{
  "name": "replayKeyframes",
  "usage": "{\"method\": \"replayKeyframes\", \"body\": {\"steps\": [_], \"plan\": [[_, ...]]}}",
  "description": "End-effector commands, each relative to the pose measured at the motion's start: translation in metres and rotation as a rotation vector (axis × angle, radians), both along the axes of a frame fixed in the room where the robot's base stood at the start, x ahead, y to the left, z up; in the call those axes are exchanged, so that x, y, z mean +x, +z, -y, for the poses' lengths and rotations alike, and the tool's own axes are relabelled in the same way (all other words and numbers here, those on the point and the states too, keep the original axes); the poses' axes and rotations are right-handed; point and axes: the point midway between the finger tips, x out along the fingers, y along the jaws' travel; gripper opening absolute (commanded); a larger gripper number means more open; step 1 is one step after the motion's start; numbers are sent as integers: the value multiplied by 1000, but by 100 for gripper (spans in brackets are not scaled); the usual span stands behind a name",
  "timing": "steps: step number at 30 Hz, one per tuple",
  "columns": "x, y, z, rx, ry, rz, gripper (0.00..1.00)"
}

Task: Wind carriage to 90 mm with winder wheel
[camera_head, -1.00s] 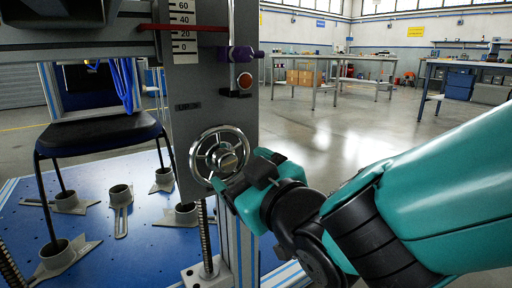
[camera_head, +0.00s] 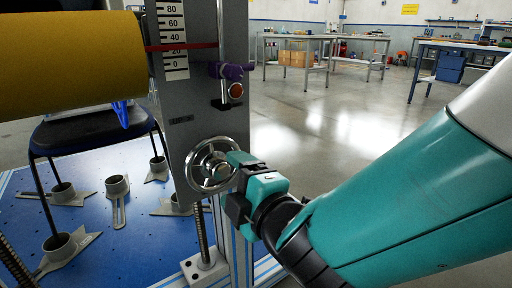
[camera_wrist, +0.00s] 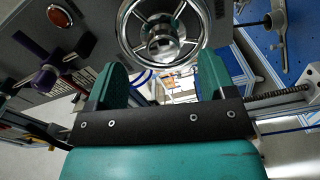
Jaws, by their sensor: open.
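The winder wheel (camera_head: 196,164) is a chrome spoked handwheel on the grey upright plate (camera_head: 181,100). It fills the top middle of the wrist view (camera_wrist: 162,42), hub facing me. My gripper (camera_head: 240,182) is at the wheel's right side. In the wrist view its two teal fingers (camera_wrist: 158,76) are spread, with the wheel's lower rim between or just beyond their tips. Contact with the rim cannot be told. The scale (camera_head: 173,38) shows marks from 0 to 80.
A purple-handled lever (camera_head: 230,71) and a red-orange button (camera_head: 236,91) sit above the wheel. A yellow cylinder (camera_head: 70,62) hangs over the dark blue chair seat (camera_head: 90,132). A threaded rod (camera_head: 202,235) stands below the plate. Open floor (camera_head: 315,125) lies to the right.

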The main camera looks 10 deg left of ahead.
Motion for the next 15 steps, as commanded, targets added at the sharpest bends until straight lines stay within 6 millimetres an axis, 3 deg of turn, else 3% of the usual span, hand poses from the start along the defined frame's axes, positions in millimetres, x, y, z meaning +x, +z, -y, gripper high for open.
{"method": "replayKeyframes", "body": {"steps": [15], "plan": [[6,3,-8,-46,-1,52,77]]}}
